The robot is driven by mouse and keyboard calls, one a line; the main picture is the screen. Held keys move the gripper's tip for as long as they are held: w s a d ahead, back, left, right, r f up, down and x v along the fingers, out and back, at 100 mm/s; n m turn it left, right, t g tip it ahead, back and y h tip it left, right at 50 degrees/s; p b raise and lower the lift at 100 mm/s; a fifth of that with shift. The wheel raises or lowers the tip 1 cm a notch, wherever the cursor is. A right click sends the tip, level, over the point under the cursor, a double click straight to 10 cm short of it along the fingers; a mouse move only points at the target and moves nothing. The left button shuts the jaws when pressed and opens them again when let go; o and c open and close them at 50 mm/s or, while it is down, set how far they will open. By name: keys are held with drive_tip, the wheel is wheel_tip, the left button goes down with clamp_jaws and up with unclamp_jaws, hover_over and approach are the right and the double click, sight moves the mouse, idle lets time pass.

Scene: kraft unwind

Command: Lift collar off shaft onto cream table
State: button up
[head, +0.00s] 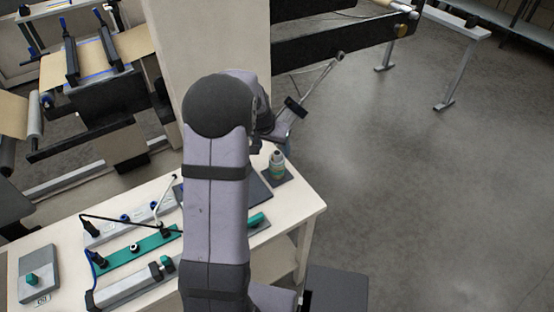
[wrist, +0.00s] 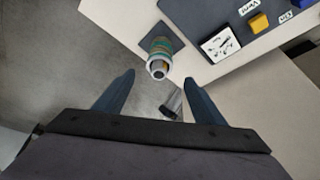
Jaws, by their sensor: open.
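A banded upright piece (head: 277,165), green and tan, stands on a dark square pad on the cream table (head: 304,208). In the wrist view this piece (wrist: 160,49) ends in a pale hollow ring facing the camera. I cannot tell whether the ring is the collar, or which part is the shaft. My gripper (wrist: 159,76) is open and empty, its two dark fingers apart on either side of that ring's lower edge. In the head view my arm largely hides the gripper.
Green-and-grey fixtures (head: 135,250) fill the table's left side. A black-beamed machine (head: 335,40) stands behind. The floor at right is open.

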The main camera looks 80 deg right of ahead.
sight(276, 155)
drive_tip(key=shift+p+x, duration=0.45)
drive_tip(key=shift+x, duration=0.6)
drive_tip(key=shift+f, duration=0.15)
drive_tip(key=shift+p+x, duration=1.4)
drive_tip(key=shift+x, duration=1.1)
drive_tip(key=shift+a, duration=0.1)
drive_tip(key=c, duration=1.1)
